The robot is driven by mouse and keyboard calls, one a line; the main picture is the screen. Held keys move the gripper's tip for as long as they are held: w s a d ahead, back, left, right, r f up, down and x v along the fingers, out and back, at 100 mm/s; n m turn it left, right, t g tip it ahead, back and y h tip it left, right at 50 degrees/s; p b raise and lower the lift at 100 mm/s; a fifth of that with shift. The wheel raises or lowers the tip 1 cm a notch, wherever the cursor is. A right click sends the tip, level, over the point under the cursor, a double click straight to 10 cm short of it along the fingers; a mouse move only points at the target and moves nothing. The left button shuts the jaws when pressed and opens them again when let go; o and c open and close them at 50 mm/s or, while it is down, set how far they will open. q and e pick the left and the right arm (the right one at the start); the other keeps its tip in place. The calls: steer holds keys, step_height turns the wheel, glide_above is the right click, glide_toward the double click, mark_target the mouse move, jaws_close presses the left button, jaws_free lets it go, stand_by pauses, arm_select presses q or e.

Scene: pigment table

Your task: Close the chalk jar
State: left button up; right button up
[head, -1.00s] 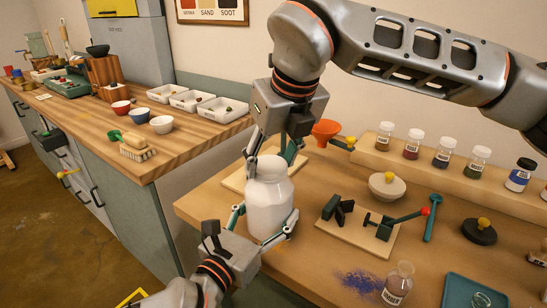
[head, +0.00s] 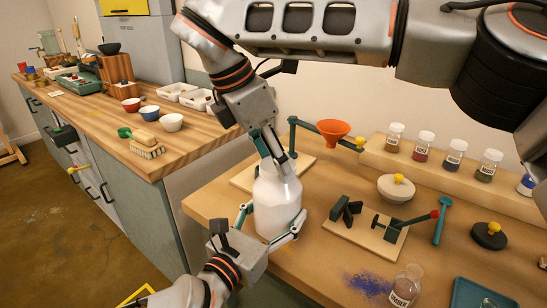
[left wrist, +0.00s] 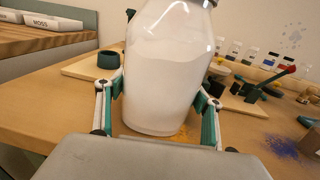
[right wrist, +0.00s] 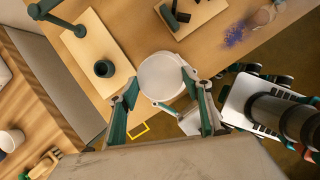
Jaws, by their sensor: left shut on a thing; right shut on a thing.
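The chalk jar (head: 277,205) is a large clear jar full of white powder. It stands upright near the front edge of the table, and its body shows large in the left wrist view (left wrist: 165,75). My left gripper (head: 271,214) is shut around the jar's lower body, one finger on each side. My right gripper (head: 276,158) points down at the jar's top, its fingers closed on the rim of a round white lid (right wrist: 162,75). In the head view the fingers hide much of the lid, so its seating on the neck is unclear.
An orange funnel (head: 333,130) on a green arm stands behind the jar. A wooden counter (head: 185,150) is at left.

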steer(key=o, duration=0.7)
steer(key=shift+o, duration=0.2)
steer(key=shift+r, duration=2.25)
steer(key=shift+c, duration=0.4)
